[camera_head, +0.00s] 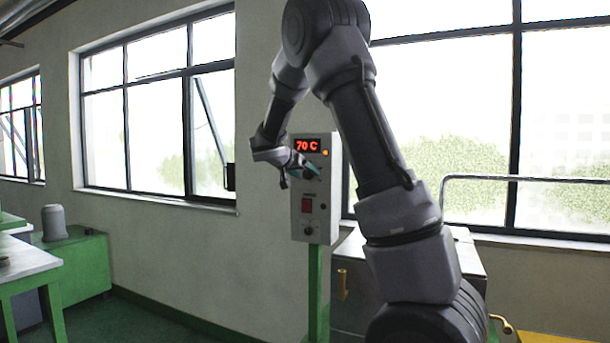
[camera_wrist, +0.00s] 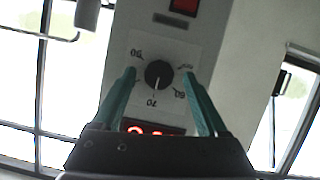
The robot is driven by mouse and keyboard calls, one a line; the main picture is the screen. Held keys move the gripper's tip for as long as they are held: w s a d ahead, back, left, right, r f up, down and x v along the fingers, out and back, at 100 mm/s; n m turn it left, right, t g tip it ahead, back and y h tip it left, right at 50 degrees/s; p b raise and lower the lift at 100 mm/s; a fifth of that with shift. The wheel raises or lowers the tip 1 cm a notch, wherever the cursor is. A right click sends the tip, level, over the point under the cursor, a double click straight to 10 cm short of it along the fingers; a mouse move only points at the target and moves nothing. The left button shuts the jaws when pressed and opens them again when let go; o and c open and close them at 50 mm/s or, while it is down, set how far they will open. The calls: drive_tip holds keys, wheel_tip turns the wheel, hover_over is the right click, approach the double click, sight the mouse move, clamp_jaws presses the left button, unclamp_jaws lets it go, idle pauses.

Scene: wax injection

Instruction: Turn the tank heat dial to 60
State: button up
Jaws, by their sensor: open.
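The heat dial (camera_wrist: 158,74) is a dark round knob on a pale scale plate. In the wrist view the panel appears upside down, and the knob's white pointer line points at the 70 mark. The 60 mark (camera_wrist: 180,95) is just right of it. My gripper (camera_wrist: 159,76) is open, with one green finger on each side of the knob and a visible gap to both. Whether the fingertips reach its depth is unclear. The display (camera_head: 307,145) on the control box (camera_head: 334,190) reads 70 C. In the head view my gripper (camera_head: 303,172) covers the dial.
A red switch (camera_head: 307,206) and a small dark knob (camera_head: 308,231) sit lower on the box. The box stands on a green post (camera_head: 318,290) by the wall. A metal cabinet (camera_head: 352,270) is right of the post, partly behind my arm. Windows flank the box.

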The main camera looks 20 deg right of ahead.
drive_tip(key=shift+w+d+f, duration=0.1)
drive_tip(key=shift+w+d, duration=0.05)
drive_tip(key=shift+d, duration=0.1)
clamp_jaws()
drive_tip(key=n+h, duration=0.1)
drive_tip(key=n, duration=0.1)
drive_tip(key=n+g+h, duration=0.1)
drive_tip(key=n, duration=0.1)
drive_tip(key=shift+w+a+f+g, duration=0.15)
drive_tip(key=shift+a+g, duration=0.05)
drive_tip(key=shift+g, duration=0.1)
drive_tip(key=n+h, duration=0.1)
drive_tip(key=n, duration=0.1)
drive_tip(key=n+h, duration=0.1)
drive_tip(key=n, duration=0.1)
drive_tip(key=shift+f+g+h, duration=0.15)
drive_tip(key=shift+g+h, duration=0.15)
drive_tip(key=shift+g, duration=0.1)
drive_tip(key=shift+n, duration=0.3)
idle(0.4)
